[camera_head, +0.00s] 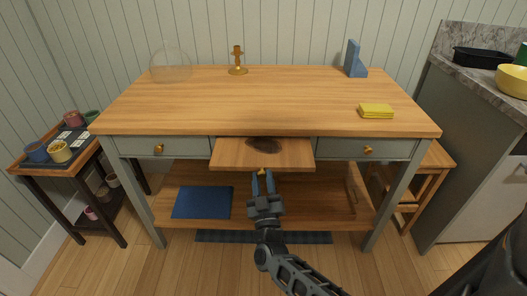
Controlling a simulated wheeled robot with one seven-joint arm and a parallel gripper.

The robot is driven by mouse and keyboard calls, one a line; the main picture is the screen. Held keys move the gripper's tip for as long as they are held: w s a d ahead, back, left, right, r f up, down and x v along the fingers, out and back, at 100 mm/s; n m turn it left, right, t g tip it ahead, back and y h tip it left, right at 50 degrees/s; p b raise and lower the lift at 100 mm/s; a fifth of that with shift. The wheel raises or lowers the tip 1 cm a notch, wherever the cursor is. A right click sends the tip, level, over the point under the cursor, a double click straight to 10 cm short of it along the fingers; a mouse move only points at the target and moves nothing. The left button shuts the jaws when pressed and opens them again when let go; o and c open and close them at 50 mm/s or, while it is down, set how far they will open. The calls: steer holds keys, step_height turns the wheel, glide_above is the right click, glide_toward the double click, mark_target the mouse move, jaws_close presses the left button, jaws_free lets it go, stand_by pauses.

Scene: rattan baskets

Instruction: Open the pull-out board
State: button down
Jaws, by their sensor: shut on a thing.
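The pull-out board (228,154) is a wooden panel in the middle of the table's front, between two drawers. It sticks out forward from under the tabletop and has a dark patch on its top. A small brass knob (264,172) sits at its front edge. My gripper (263,182) is at that front edge, its blue-grey fingers shut on the knob. The fingers partly hide the knob.
A blue mat (202,202) lies on the lower shelf. A stool (425,165) stands right, a cart (60,150) left.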

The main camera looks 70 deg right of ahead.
steer(key=s+a+p, duration=0.1)
steer(key=s+a, duration=0.1)
steer(key=a, duration=0.5)
steer(key=s+a+p, duration=0.1)
steer(key=s+a, duration=0.2)
steer(key=a, duration=0.4)
steer(key=shift+s, duration=0.35)
steer(key=c, duration=0.9)
jaws_free()
steer(key=shift+d, duration=0.1)
steer(key=b+v, duration=0.2)
steer(key=v, duration=0.5)
steer(key=shift+s+a+f, duration=0.15)
steer(key=shift+a+f, duration=0.05)
steer(key=shift+a, duration=0.15)
